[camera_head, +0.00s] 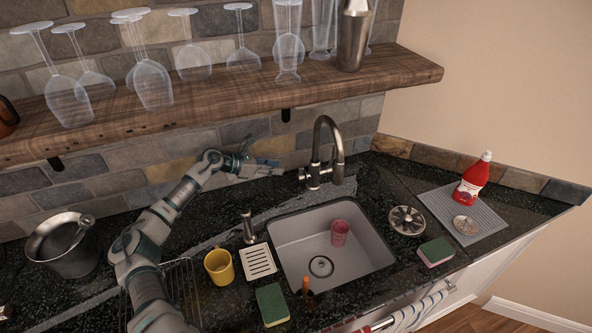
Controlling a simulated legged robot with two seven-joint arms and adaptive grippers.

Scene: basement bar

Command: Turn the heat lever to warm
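The metal tap (329,150) stands behind the sink, its spout arched. A small metal lever (302,174) shows at the left of the tap's base; which way it is set is too small to tell. My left arm reaches in from the lower left. My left gripper (266,166) is just left of the lever, low over the back of the counter, with its fingers toward the tap. A small gap seems to lie between fingers and lever. Its finger opening is too small to make out. My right gripper is not in view.
The sink (376,262) holds a pink cup (340,233). A yellow mug (219,266), a soap dispenser (249,228) and a metal bucket (64,246) stand left of it. A red bottle (473,179) stands at right. A wooden shelf (215,99) with glasses hangs above the arm.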

